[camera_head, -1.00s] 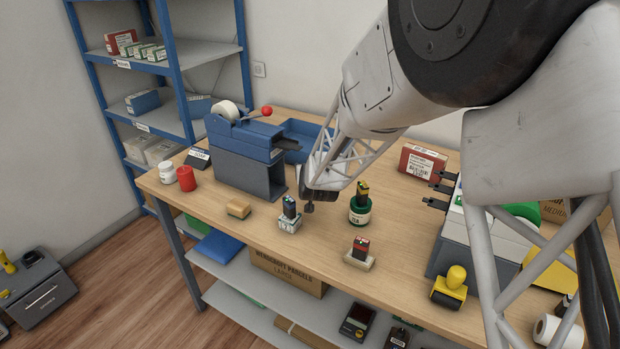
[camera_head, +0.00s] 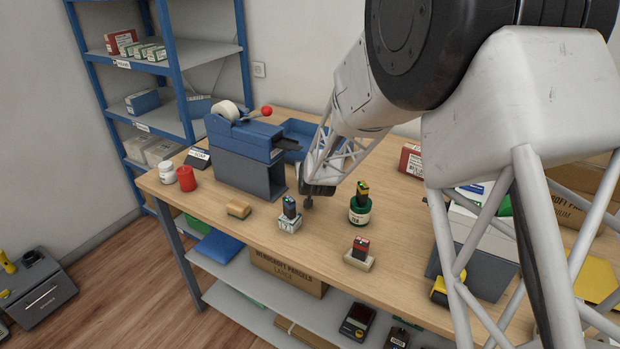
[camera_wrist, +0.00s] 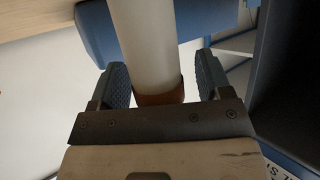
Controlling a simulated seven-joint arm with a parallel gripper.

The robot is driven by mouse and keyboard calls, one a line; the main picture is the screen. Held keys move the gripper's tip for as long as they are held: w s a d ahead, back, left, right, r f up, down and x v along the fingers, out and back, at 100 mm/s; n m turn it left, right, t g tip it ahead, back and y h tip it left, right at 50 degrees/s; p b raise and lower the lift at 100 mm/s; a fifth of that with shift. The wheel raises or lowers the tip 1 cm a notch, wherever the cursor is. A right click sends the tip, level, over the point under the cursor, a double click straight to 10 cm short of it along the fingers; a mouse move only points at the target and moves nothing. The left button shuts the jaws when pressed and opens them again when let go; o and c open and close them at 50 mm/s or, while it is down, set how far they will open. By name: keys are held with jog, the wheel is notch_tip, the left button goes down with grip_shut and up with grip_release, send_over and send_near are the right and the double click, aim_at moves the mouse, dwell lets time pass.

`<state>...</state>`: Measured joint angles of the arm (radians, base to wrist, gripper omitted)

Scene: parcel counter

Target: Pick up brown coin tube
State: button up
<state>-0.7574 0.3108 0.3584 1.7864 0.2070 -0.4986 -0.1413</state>
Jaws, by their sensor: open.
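In the wrist view a pale, off-white tube with a brown band at its near end (camera_wrist: 149,45), likely the brown coin tube, lies between the two blue pads of my gripper (camera_wrist: 161,78). The pads stand apart on either side, with a gap visible at each side of the tube. The tube's far end is cut off by the frame. In the head view my gripper (camera_head: 318,188) is low over the counter (camera_head: 225,235), just right of the blue-grey dispenser (camera_head: 247,165). A thin pale strip beside it may be the tube; my gripper mostly hides that spot.
A wooden block (camera_head: 239,209) and red jar (camera_head: 187,179) are left.

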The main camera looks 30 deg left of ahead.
jog(key=shift+c, duration=0.4)
jog(key=c, duration=1)
jog(key=shift+r, duration=0.25)
jog(key=shift+r, duration=0.55)
jog(key=shift+s+d+r, duration=0.15)
jog(key=shift+r, duration=0.4)
jog(key=shift+s+d+r, duration=0.1)
jog(key=shift+s+r, duration=0.05)
jog(key=shift+r, duration=0.35)
jog(key=s+d, duration=0.3)
jog(key=s+d+r, duration=0.1)
jog(key=s+d, duration=0.2)
jog(key=s, duration=0.1)
jog(key=s+d, duration=0.4)
jog(key=shift+s+r, duration=0.2)
